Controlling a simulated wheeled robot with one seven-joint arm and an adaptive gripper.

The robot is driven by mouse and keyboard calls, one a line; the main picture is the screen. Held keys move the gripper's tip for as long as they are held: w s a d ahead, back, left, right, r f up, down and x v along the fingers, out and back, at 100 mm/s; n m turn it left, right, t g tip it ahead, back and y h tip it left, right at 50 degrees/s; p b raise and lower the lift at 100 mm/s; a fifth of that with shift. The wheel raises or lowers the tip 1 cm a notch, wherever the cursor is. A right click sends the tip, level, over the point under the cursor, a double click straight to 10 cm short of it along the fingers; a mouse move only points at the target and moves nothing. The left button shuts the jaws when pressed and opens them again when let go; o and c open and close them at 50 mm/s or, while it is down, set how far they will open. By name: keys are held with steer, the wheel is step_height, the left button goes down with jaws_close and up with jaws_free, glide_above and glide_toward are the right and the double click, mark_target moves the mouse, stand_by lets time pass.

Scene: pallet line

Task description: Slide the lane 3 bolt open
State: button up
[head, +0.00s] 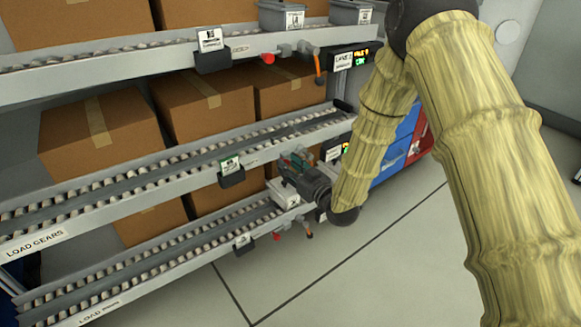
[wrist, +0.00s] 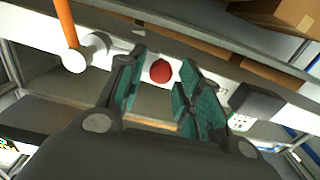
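A red bolt knob (wrist: 160,71) shows in the wrist view between my fingers, on a white rail. My gripper (wrist: 162,92) is open, one teal-padded finger on each side of the knob; I cannot tell whether either touches it. In the head view my gripper (head: 297,162) is at the right end of the middle roller lane (head: 180,180), and that lane's knob is hidden behind it. Left of the knob in the wrist view is a white hub (wrist: 85,52) with an orange lever (wrist: 66,22). No lane number by this knob is readable.
The upper lane has its own red knob (head: 267,58) and orange lever (head: 318,66). The lower lane has another red knob (head: 276,236). Cardboard boxes (head: 100,130) stand behind the lanes. Blue and red bins (head: 390,160) are at the right. The floor in front is clear.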

jaws_close()
steer(key=s+a, duration=0.1)
steer(key=a, duration=0.1)
steer(key=s+a+p, duration=0.1)
steer(key=s+a, duration=0.1)
steer(key=shift+p, duration=0.3)
steer(key=shift+o, duration=2)
jaws_free()
steer(key=shift+a, duration=0.15)
steer(key=v, duration=1.2)
